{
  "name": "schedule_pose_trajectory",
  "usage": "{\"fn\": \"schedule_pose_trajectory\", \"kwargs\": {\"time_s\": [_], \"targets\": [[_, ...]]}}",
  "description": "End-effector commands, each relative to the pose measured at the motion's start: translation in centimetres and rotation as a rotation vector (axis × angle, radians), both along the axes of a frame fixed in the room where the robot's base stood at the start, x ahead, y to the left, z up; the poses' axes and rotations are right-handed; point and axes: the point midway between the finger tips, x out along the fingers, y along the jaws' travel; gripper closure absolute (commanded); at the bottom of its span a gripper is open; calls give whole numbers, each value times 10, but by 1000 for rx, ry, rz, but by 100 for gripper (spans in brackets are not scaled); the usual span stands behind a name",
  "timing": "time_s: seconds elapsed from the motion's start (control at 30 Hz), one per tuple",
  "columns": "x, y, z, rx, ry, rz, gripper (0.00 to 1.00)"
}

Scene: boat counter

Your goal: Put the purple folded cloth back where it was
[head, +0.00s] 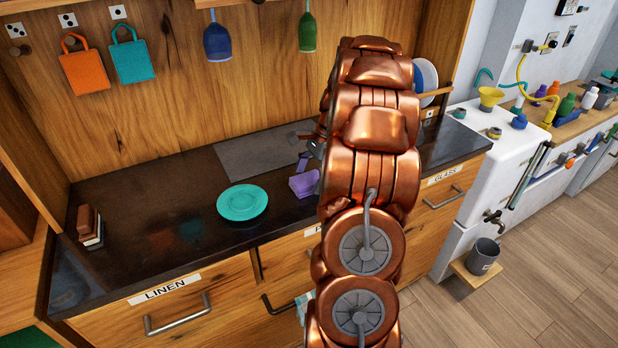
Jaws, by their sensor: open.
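The purple folded cloth (304,184) lies on the dark counter just left of my arm, near the front edge of the grey mat. My gripper (308,152) is at the mat's right side, just behind the cloth. It is open, and much of it is hidden behind my copper arm. A small purple piece shows by the gripper; I cannot tell whether it belongs to the cloth. The front drawer labelled LINEN (172,306) is shut, at the left.
A teal plate (242,203) sits left of the cloth. A small brown and white stack (90,226) stands at the counter's far left. Bags and glasses hang above. A GLASS drawer (445,205) is at the right. The counter between stack and plate is clear.

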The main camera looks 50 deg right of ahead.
Motion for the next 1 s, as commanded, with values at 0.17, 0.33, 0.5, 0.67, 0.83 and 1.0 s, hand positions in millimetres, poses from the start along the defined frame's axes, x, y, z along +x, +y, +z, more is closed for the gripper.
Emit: {"fn": "schedule_pose_trajectory", "kwargs": {"time_s": [0.17, 0.33, 0.5, 0.67, 0.83, 1.0], "targets": [[0, 0, 0, 0, 0, 0, 8], [0, -2, 7, 0, -1, 0, 8], [-3, -11, 26, -3, -3, -1, 8], [-5, -18, 46, -4, -4, -1, 8], [-8, -25, 65, -2, -2, 0, 8], [-10, -32, 82, -2, -2, 0, 8]]}}
